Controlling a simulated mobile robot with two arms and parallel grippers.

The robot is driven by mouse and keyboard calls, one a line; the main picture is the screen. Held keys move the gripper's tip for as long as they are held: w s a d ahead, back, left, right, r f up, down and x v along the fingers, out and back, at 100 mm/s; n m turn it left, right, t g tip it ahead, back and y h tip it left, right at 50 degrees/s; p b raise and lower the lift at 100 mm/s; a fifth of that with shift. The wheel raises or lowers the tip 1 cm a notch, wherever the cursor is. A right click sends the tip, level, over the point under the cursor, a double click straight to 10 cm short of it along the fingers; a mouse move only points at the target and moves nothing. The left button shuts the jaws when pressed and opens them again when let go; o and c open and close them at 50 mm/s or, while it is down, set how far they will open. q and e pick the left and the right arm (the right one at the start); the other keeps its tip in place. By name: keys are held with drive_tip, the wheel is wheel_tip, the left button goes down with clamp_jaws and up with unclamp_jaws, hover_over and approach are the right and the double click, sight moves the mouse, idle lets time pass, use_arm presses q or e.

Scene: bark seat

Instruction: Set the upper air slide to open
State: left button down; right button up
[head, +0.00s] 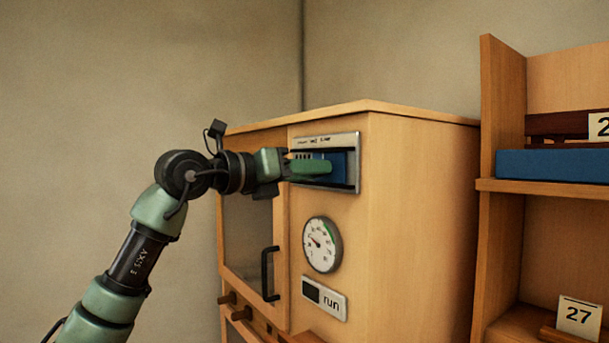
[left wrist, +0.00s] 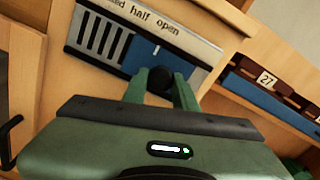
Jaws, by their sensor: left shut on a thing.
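The upper air slide is a blue panel (head: 345,170) in a metal frame (head: 357,144) high on the front of the wooden cabinet. In the left wrist view the blue panel (left wrist: 143,54) covers the right part of the frame, with dark slots bare at its left. Its white mark lies roughly under the word "open"; the first label is partly cut off. My left gripper (head: 308,168) is in front of the slide. In the left wrist view its green fingers (left wrist: 160,88) are shut around the slide's dark round knob (left wrist: 160,79). My right gripper is out of view.
Below the slide are a round dial (head: 322,245) and a "run" plate (head: 325,299). A door with a black handle (head: 268,274) is at their left. A wooden shelf unit (head: 545,187) with a blue box (head: 555,165) and number cards stands at the right.

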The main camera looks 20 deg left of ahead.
use_arm(q)
drive_tip(key=shift+d+f, duration=0.1)
drive_tip(key=shift+f, duration=0.05)
drive_tip(key=c, duration=1.5)
unclamp_jaws()
drive_tip(key=shift+d, duration=0.1)
drive_tip(key=o, duration=0.4)
drive_tip(key=shift+s, duration=0.15)
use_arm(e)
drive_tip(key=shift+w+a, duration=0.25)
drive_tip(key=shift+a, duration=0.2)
use_arm(q)
drive_tip(key=b+v, duration=0.3)
drive_tip(key=v, duration=0.4)
drive_tip(key=shift+s+a+r, duration=0.2)
drive_tip(key=shift+s, duration=0.1)
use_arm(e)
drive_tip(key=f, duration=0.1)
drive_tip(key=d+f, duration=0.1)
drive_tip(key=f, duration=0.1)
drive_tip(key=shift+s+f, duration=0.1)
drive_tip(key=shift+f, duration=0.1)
